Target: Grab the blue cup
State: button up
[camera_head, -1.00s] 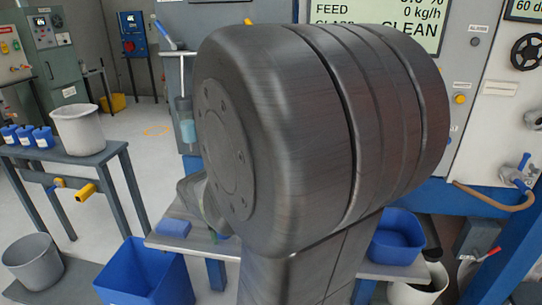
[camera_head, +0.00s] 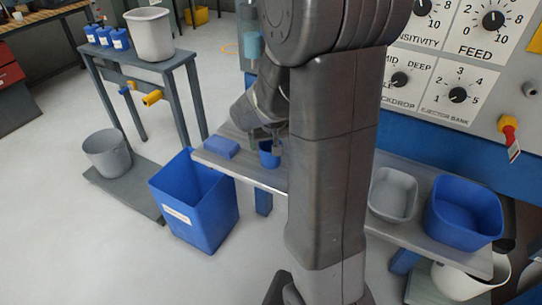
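A small blue cup (camera_head: 269,156) stands on the grey metal bench (camera_head: 273,182), just left of my arm's column. My gripper (camera_head: 266,142) points down at the cup, with its fingertips at or just above the rim. The fingers are small and partly blurred into the arm, so I cannot tell whether they touch the cup or how far apart they are. Several small blue labelled containers (camera_head: 105,37) stand in a row on the side table at the upper left.
A blue block (camera_head: 221,147) lies left of the cup. A large blue bin (camera_head: 203,212) stands on the floor in front of the bench. A grey tub (camera_head: 393,194) and a blue tub (camera_head: 463,212) sit on the right part. A control panel (camera_head: 468,60) rises behind.

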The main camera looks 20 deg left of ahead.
aim_at(270, 150)
jog(key=shift+x, duration=2.95)
jog(key=shift+s+a, duration=0.1)
jog(key=shift+s, duration=0.05)
jog(key=c, duration=1.1)
